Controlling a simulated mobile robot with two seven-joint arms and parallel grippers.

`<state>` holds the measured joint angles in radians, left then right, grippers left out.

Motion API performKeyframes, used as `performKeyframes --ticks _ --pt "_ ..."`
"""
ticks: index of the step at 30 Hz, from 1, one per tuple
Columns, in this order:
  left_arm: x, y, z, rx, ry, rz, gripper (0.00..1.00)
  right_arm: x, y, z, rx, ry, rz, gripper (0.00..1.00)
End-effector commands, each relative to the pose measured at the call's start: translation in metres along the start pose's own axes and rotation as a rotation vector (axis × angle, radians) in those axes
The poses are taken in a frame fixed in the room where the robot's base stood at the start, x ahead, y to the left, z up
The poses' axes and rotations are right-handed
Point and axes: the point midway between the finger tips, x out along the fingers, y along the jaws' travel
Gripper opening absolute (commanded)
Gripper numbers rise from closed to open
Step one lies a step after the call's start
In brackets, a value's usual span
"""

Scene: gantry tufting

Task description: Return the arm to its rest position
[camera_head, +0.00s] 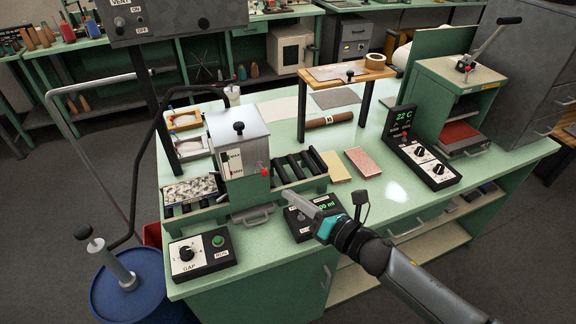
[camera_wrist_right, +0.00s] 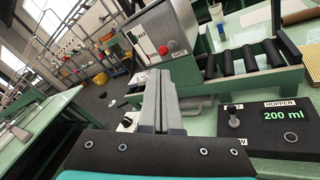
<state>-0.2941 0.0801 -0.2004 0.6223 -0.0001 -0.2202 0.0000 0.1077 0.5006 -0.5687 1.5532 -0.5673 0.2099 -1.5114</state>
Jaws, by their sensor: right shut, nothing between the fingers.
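My right gripper (camera_head: 290,198) reaches in from the lower right in the head view, above the green bench (camera_head: 262,237). Its fingers are shut with nothing between them. The fingertips point up and left, close to the front of the roller machine (camera_head: 238,150) and over the display box (camera_head: 301,226). In the right wrist view the closed fingers (camera_wrist_right: 160,85) stand in front of the machine, and the hopper box (camera_wrist_right: 285,122) reads 200 ml to their right. My left gripper is in neither view.
A control box with a GAP dial (camera_head: 202,254) sits at the bench's front left. A blue drum (camera_head: 130,285) stands on the floor at left. A temperature box (camera_head: 423,150), a yellow block (camera_head: 336,168) and a pink block (camera_head: 362,161) lie to the right. Bench around the bright spot is clear.

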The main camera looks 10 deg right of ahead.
Motion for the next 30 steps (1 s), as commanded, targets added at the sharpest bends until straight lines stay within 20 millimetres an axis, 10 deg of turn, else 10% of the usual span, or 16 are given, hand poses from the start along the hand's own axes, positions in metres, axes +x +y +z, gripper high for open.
performKeyframes --ticks 5,11,21,30 --pt "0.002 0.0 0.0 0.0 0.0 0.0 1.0 0.0 -0.004 -0.004 0.018 0.001 -0.009 0.0" --pt "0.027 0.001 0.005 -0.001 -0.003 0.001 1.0 -0.013 -0.068 -0.062 0.318 0.001 -0.169 0.0" --pt "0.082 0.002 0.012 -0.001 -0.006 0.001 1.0 -0.094 -0.201 -0.237 1.124 -0.127 -0.633 0.0" --pt "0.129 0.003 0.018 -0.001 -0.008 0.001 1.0 -0.216 -0.251 -0.422 1.771 -0.423 -1.1 0.0"
